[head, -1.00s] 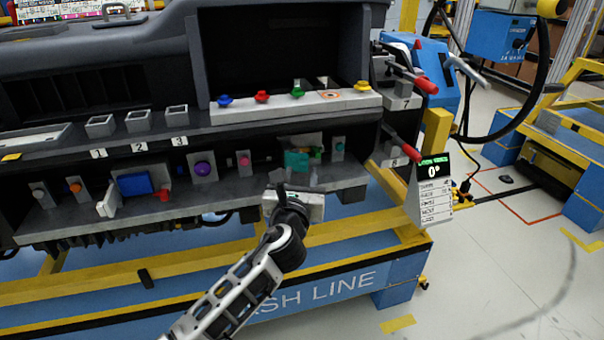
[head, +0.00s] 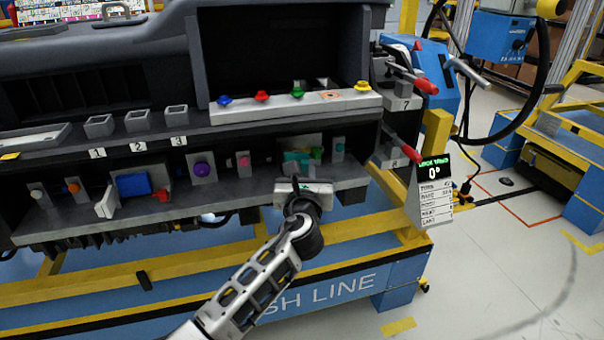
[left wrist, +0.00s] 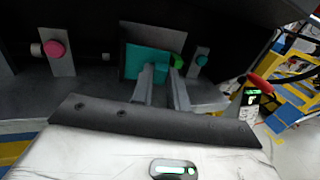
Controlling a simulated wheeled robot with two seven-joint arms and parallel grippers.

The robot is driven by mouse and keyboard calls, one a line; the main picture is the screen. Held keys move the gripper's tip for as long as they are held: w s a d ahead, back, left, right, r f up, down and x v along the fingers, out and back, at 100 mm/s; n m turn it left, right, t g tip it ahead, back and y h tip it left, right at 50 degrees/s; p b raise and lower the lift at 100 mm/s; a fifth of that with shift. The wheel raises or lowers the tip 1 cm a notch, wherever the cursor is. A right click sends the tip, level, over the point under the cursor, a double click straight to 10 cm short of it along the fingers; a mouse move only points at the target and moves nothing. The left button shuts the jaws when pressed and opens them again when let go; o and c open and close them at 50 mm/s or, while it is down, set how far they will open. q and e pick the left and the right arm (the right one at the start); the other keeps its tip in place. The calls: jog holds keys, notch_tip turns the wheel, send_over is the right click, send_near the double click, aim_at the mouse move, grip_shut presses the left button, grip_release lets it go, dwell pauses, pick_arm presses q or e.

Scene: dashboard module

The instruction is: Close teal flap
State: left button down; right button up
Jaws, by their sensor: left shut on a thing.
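The teal flap (head: 293,156) is on a grey panel on the lower shelf of the dashboard module, towards its right end. In the left wrist view the flap (left wrist: 143,58) is a flat teal plate with a teal block jutting towards me. My left gripper (head: 301,172) reaches up to it from below and in front. In the left wrist view its two fingers (left wrist: 161,84) are at the jutting teal block, shut on it. A green piece (left wrist: 179,61) shows just right of the block. I cannot tell the flap's exact angle. My right gripper is not in view.
A pink knob (head: 243,160) stands left of the flap and a small teal knob (head: 339,147) right of it. The upper ledge (head: 280,110) carries coloured knobs. A red-handled lever (head: 409,151) and a display sign (head: 434,170) are farther right. The yellow rail (head: 345,217) runs below.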

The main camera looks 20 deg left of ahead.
pick_arm(q)
jog(key=shift+w+d+f+n+g+y, duration=0.15)
jog(key=shift+w+n+g+y, duration=0.15)
jog(key=shift+y, duration=0.2)
jog(key=shift+w+d+r+n+g+y, duration=0.1)
jog(key=shift+w+n+y, duration=0.05)
jog(key=shift+n+y, duration=0.3)
jog(key=n+y, duration=0.1)
jog(key=w+g+y+b, duration=0.1)
jog(key=shift+n+y, duration=0.35)
jog(key=shift+n+g+y, duration=0.3)
jog(key=shift+g+y, duration=0.1)
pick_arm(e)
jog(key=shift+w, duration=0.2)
pick_arm(q)
jog(key=c, duration=1.4)
grip_release()
jog(key=shift+o, duration=0.2)
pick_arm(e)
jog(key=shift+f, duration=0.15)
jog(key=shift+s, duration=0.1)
